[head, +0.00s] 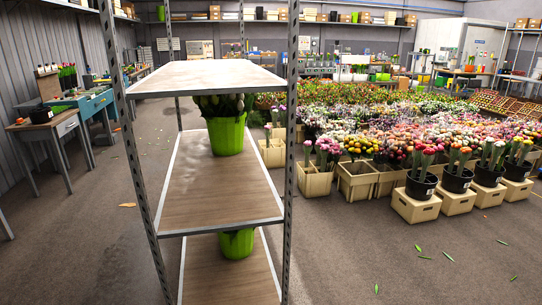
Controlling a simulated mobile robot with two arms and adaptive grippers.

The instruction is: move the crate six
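Neither of my grippers is in view. Several beige crates stand on the floor right of the metal shelf rack. One crate (314,184) with pink and purple flowers stands close to the rack's right post. Another crate (356,187) stands just right of it, and one more (272,155) shows behind the rack. Other beige boxes (416,209) stand farther right under black buckets of tulips. I cannot read any number, so I cannot tell which one is crate six.
The shelf rack (220,215) stands right in front, with a green bucket (226,137) on its middle shelf and another (236,243) lower down. Desks (50,127) line the left wall. Dense flower rows (380,110) fill the back right. The floor (370,255) at front right is mostly clear, with a few leaves.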

